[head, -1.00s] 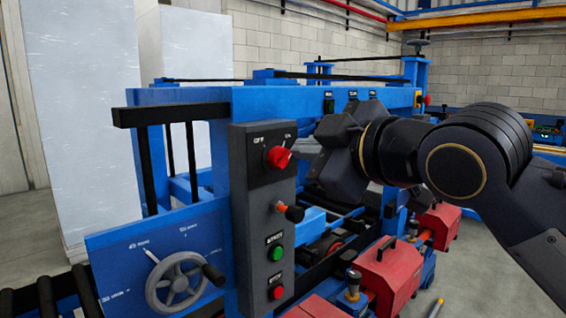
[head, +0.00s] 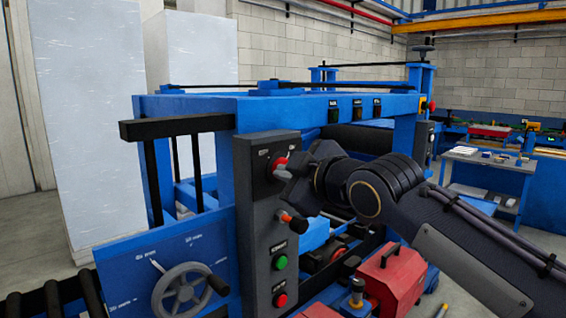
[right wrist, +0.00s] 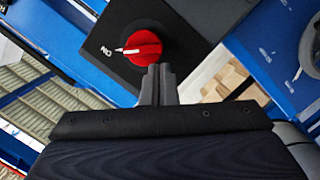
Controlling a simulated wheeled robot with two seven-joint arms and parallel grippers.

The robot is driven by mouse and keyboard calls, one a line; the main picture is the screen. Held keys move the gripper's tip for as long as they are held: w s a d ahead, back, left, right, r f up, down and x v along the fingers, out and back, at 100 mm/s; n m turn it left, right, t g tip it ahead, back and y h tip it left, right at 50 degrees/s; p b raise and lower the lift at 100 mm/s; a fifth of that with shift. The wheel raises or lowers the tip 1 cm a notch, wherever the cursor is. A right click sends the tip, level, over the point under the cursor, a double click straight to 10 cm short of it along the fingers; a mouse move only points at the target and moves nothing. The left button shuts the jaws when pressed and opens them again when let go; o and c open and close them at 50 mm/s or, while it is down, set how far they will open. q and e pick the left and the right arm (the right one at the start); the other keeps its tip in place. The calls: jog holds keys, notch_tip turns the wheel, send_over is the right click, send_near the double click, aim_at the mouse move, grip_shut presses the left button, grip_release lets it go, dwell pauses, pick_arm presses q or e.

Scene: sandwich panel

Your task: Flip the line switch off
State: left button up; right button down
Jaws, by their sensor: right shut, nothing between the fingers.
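The line switch is a red rotary knob (head: 279,164) at the top of the dark grey control panel (head: 254,210). In the right wrist view the knob (right wrist: 143,48) has a white pointer aimed at the "ON" label. My right gripper (head: 288,173) is at the knob's right side in the head view and hides part of it. In the right wrist view its fingers (right wrist: 158,70) are shut together and empty. Their tips are at the knob's lower right edge; I cannot tell whether they touch it. My left gripper is in neither view.
Below the knob, the panel carries an orange-tipped lever (head: 291,221), a green button (head: 280,262) and a red button (head: 281,299). A handwheel (head: 184,290) is at the lower left. The blue machine frame (head: 190,104) runs behind, with a red box (head: 393,274) to the right.

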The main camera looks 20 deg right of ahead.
jog(key=shift+w+f, duration=0.1)
jog(key=shift+f, duration=0.1)
jog(key=shift+d, duration=0.1)
jog(key=shift+f+n+b, duration=0.1)
jog(key=shift+n+b, duration=0.2)
jog(key=shift+b, duration=0.05)
